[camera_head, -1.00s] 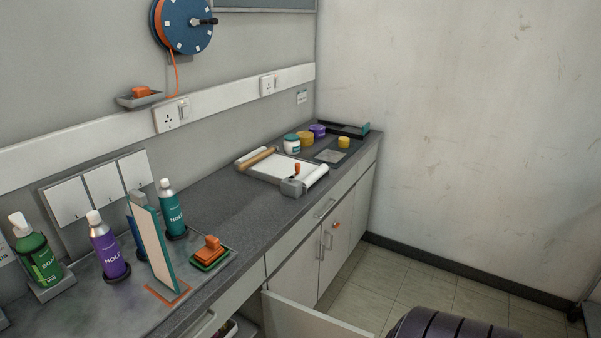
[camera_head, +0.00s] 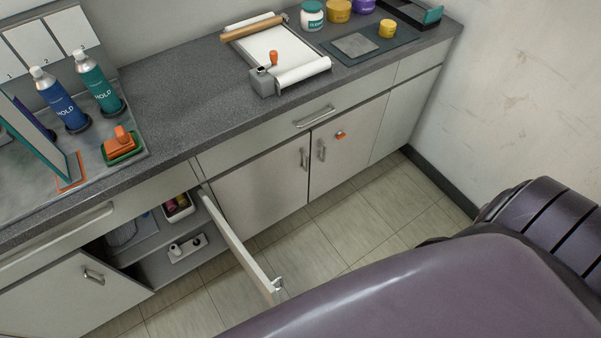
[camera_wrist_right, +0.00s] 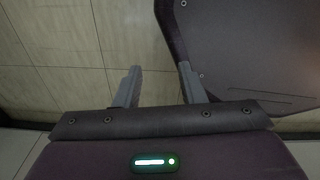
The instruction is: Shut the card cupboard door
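One cupboard door (camera_head: 240,248) under the counter stands open, swung out over the floor. Its bar handle (camera_head: 278,286) is at the free end, close to my arm in the head view. The open cupboard (camera_head: 160,238) shows shelves inside, holding a small bin (camera_head: 178,208) of coloured items and a pale tray (camera_head: 188,247). My right gripper (camera_wrist_right: 160,86) is open in the right wrist view, with nothing between its fingers and floor tiles beyond. Its fingers do not show in the head view. My left gripper is in no current view.
The left neighbouring door (camera_head: 70,295) and the double doors (camera_head: 262,180) to the right look shut. The counter (camera_head: 180,105) carries spray bottles, a roller tray and jars. Tiled floor (camera_head: 345,222) lies clear in front of the right-hand cupboards.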

